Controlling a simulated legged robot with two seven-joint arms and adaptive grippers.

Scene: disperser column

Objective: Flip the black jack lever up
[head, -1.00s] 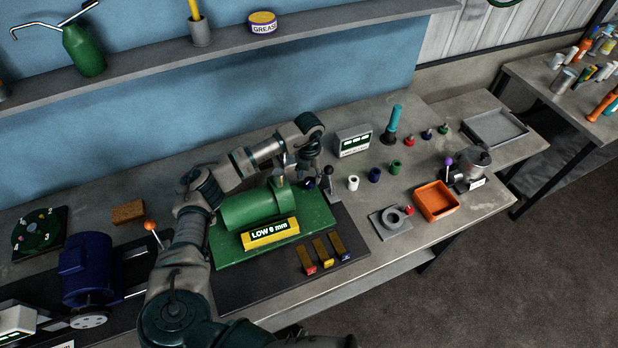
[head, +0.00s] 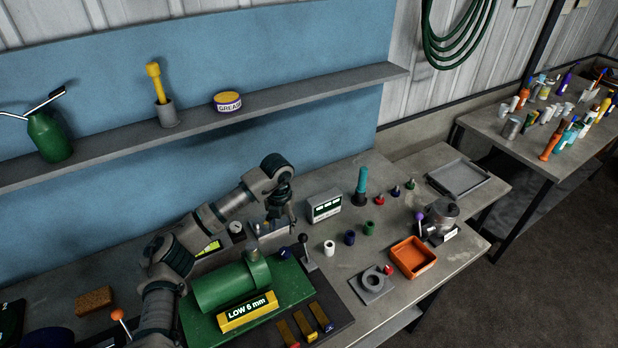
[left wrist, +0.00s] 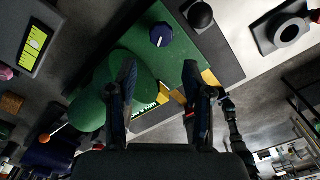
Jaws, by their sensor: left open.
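The black jack lever (head: 304,240) has a round black knob on a thin stem beside the right edge of the green machine plate. In the head view it stands roughly upright with a slight lean. Its knob also shows at the top of the left wrist view (left wrist: 200,15). My left gripper (head: 282,222) is above and behind the plate, up and left of the knob and apart from it. Its two fingers (left wrist: 158,82) are spread and empty in the left wrist view. My right gripper is out of view.
The green motor (head: 222,287) and blue knob (head: 285,253) are close to the lever. A grey display box (head: 323,205) stands behind it. Small white, blue and green cylinders and an orange tray (head: 413,258) are to the right.

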